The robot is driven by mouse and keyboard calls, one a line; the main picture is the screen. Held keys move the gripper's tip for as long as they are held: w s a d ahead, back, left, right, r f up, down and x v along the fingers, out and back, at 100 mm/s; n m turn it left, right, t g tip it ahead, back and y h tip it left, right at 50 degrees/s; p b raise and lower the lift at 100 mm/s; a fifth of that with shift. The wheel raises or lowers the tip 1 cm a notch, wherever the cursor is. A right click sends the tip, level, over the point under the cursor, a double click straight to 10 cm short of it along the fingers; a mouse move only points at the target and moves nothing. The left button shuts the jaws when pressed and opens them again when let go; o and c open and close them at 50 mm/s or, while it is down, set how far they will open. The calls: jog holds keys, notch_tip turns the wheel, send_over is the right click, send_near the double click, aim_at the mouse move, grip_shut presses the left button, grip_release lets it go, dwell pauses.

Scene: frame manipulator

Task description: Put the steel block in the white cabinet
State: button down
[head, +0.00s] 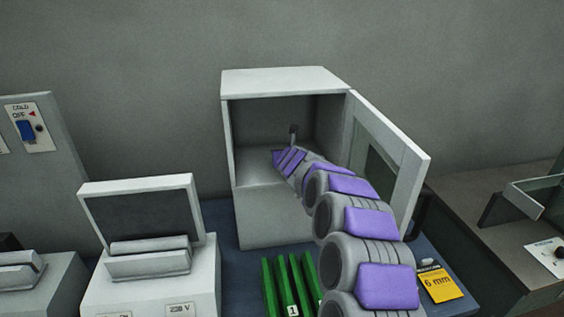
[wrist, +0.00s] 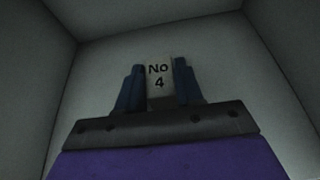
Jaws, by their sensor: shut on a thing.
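The white cabinet (head: 285,82) stands open against the wall, its door (head: 405,165) swung out to the right. My arm reaches through the opening, and my gripper (wrist: 159,82) is inside the cabinet. In the wrist view its two dark fingers are shut on a pale block (wrist: 158,92) marked "No 4", which I take to be the steel block. The cabinet's inner walls surround it in that view. I cannot tell whether the block touches the cabinet floor.
The open door stands close to the right of my arm. Green bars (head: 286,287) and a yellow "6 mm" card (head: 438,284) lie in front. A white device with a raised lid (head: 140,215) stands at left. A grey counter (head: 500,245) is at right.

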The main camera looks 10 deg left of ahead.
jog(key=shift+f, duration=0.3)
jog(key=shift+a+r, duration=0.1)
jog(key=shift+a, duration=0.05)
jog(key=shift+a+f, duration=0.2)
jog(key=shift+a, duration=0.25)
jog(key=c, duration=1.1)
grip_release()
jog(key=o, duration=0.4)
jog(key=shift+d, duration=0.35)
jog(key=shift+c, duration=0.2)
jog(key=shift+d+r, duration=0.1)
jog(key=shift+s+r+b, duration=0.1)
jog(key=shift+s+b, duration=0.35)
jog(key=shift+b, duration=0.1)
jog(key=b+v, duration=0.5)
jog(key=v, duration=0.6)
